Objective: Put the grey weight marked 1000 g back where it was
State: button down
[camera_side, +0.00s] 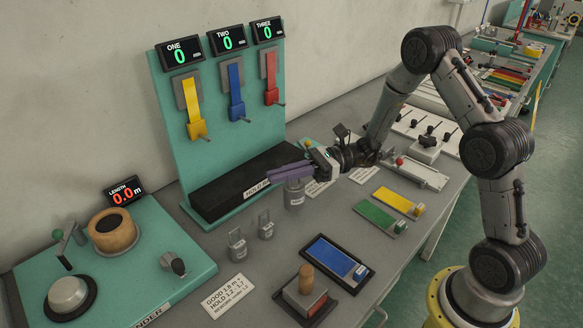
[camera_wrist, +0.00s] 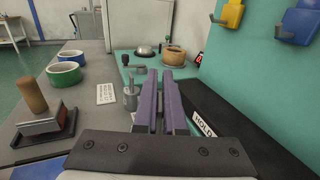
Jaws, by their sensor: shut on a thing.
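A grey weight (camera_side: 294,195), the largest of the weights, is directly below my gripper (camera_side: 275,174) in the side view. Its label is too small to read. My purple fingers are shut on its top handle, which the fingers mostly hide. I cannot tell whether its base touches the grey table. In the wrist view my gripper (camera_wrist: 161,74) points along the table, and the fingers hide the held weight. Two smaller grey weights with loop handles, one (camera_side: 237,245) and another (camera_side: 266,225), stand to the left on the table.
The teal stand with a black HOLD base (camera_side: 235,186) is close behind the gripper. Printed cards (camera_side: 229,291) lie on the table. A blue pad (camera_side: 336,258) and a stamp (camera_side: 305,285) are at the front. The teal winder board (camera_side: 160,253) is at left.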

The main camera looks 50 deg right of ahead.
jog(key=shift+w+f, duration=0.2)
jog(key=shift+f, duration=0.7)
jog(key=shift+w+f, duration=0.15)
jog(key=shift+f, duration=0.75)
jog(key=shift+f, duration=0.1)
jog(key=c, duration=1.4)
grip_release()
jog(key=shift+f, duration=0.15)
jog(key=o, duration=0.4)
jog(key=shift+a, duration=0.1)
